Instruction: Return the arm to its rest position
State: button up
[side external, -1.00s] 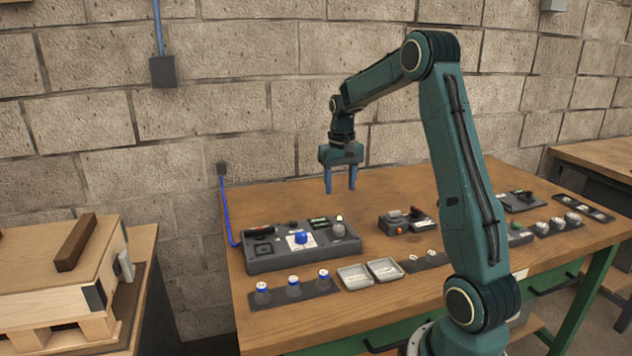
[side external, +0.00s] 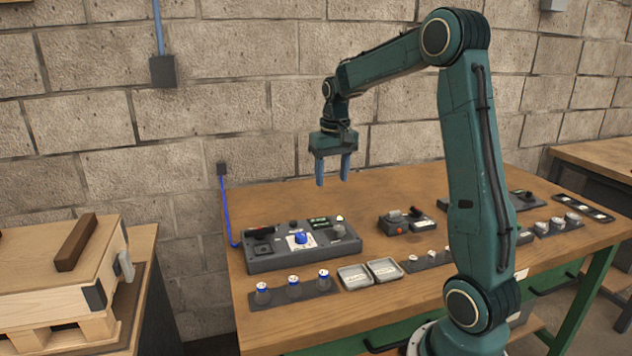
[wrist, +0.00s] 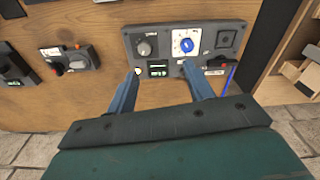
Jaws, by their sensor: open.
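My gripper (side external: 333,171) hangs pointing down above the back of the wooden workbench (side external: 380,190). Its two blue fingers are apart with nothing between them, and it touches nothing. In the wrist view the open fingers of my gripper (wrist: 160,92) show over the near edge of a grey control panel. My arm is raised and bent, reaching left from its base at the bench's front.
The grey control panel (side external: 270,260) with a blue knob lies below my gripper. A wooden crate (side external: 50,285) stands left. The air around my gripper is free.

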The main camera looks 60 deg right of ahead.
jog(key=s+a+r+n+t, duration=0.25)
jog(key=s+a, duration=0.35)
jog(key=a, duration=0.4)
jog(key=s+a+r+n+t, duration=0.1)
jog(key=s+a+r+n, duration=0.3)
jog(key=a, duration=0.6)
jog(key=s+a+f+t, duration=0.1)
jog(key=s+a+f, duration=0.1)
jog(key=s+a, duration=0.2)
jog(key=s, duration=0.3)
jog(key=shift+s+a+n, duration=0.25)
jog(key=shift+a+n, duration=0.1)
jog(key=shift+a, duration=0.05)
jog(key=shift+w+r+t, duration=0.1)
jog(key=shift+t, duration=0.15)
